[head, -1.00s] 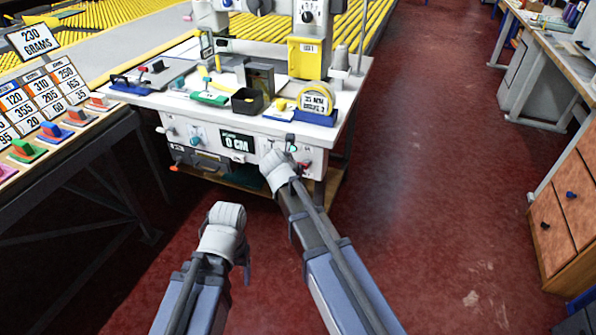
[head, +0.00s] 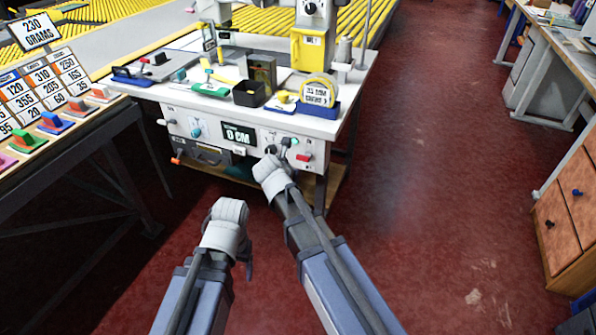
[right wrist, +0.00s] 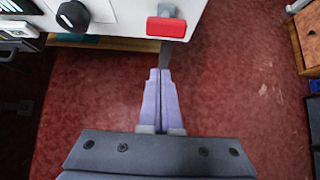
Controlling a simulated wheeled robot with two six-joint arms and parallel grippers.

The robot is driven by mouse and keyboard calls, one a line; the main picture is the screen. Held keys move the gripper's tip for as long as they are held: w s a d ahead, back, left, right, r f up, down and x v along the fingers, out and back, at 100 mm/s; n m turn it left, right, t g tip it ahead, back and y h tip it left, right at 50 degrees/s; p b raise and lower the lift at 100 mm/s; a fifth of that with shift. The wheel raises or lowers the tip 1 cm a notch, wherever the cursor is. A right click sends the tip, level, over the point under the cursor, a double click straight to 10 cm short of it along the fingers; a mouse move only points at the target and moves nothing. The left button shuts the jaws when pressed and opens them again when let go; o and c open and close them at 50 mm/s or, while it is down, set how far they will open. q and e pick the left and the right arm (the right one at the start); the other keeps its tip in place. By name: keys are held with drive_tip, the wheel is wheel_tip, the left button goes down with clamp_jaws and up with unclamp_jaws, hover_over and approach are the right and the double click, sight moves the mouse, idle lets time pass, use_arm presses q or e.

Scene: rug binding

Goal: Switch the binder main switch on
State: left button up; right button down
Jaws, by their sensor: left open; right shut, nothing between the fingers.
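The binder's white front panel (head: 215,142) carries several controls around a "0 CM" display (head: 239,135). A red switch handle (head: 304,156) sits at its right end; it also shows in the right wrist view (right wrist: 167,27). I cannot read a label marking it as the main switch. My right gripper (head: 271,155) is shut and empty, just in front of the panel and left of the red handle in the head view. In the right wrist view its closed fingertips (right wrist: 160,72) point toward the red handle, apart from it. My left gripper (head: 230,215) is open, low and away from the panel.
A black knob (right wrist: 73,16) sits left of the red handle. The tabletop holds a black bin (head: 249,93) and a yellow tape measure (head: 318,91). Red floor (head: 430,200) is clear at right.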

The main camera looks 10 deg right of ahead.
drive_tip(key=p+v, duration=0.5)
drive_tip(key=v, duration=0.2)
drive_tip(key=shift+r, duration=0.45)
drive_tip(key=s+d+f+m+g+y, duration=0.25)
drive_tip(key=s+m, duration=0.45)
drive_tip(key=m, duration=0.7)
drive_tip(key=s+d+f+m+g+y, duration=0.3)
drive_tip(key=s+m, duration=0.5)
drive_tip(key=m, duration=0.7)
drive_tip(key=s+a+r+n+g+h+p, duration=0.1)
drive_tip(key=s+a+r+p, duration=0.2)
drive_tip(key=r+p, duration=0.6)
drive_tip(key=s+a+r+n+g+p, duration=0.1)
drive_tip(key=s+a+r+n+p, duration=0.1)
drive_tip(key=a+r+p, duration=0.6)
drive_tip(key=shift+s+a+r+n+h+p, duration=0.3)
drive_tip(key=shift+r+p, duration=0.25)
drive_tip(key=shift+p, duration=0.55)
